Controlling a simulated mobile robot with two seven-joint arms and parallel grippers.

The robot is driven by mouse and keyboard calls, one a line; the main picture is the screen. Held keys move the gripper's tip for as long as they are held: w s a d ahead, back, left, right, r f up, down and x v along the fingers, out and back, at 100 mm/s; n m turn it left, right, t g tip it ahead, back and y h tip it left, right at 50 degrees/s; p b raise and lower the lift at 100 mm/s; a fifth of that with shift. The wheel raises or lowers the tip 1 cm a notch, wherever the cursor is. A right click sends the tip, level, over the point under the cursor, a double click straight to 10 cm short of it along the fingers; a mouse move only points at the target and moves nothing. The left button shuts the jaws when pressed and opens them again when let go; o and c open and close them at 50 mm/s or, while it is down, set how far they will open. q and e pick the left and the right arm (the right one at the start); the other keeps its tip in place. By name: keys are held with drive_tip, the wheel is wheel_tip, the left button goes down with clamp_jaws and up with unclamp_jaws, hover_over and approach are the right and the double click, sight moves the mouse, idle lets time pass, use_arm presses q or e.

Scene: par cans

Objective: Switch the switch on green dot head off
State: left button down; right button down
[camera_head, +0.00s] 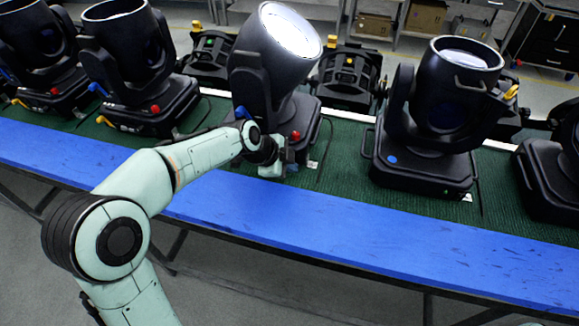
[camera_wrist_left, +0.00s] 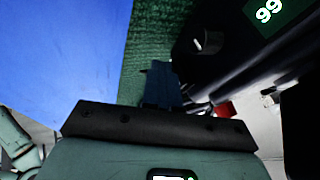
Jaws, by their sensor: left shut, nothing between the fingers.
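The middle moving head (camera_head: 275,65) is black and tilted, with a bright white lit lens. No green dot can be clearly made out on it; my gripper and wrist hide part of its base front. My left gripper (camera_head: 283,160) is at the lower front of this base. In the left wrist view its closed fingers (camera_wrist_left: 162,85) are close to the black base (camera_wrist_left: 225,60), and contact cannot be judged. A small grey cylindrical part (camera_wrist_left: 208,42) shows on the base there; whether it is the switch is unclear. My right gripper is not in view.
Another head with a blue dot (camera_head: 440,110) stands to the right, and more heads (camera_head: 130,60) stand to the left. They stand on green matting (camera_head: 335,165) behind the blue table edge (camera_head: 330,225). A red knob (camera_head: 295,135) sticks out near my gripper.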

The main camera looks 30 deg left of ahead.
use_arm(q)
drive_tip(key=shift+f, duration=0.3)
drive_tip(key=shift+s+r, duration=0.2)
drive_tip(key=shift+w+r, duration=0.15)
drive_tip(key=shift+w, duration=0.05)
drive_tip(key=shift+r+p, duration=0.3)
drive_tip(key=shift+r, duration=0.4)
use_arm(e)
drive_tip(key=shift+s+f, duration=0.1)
use_arm(q)
drive_tip(key=shift+s+f, duration=0.1)
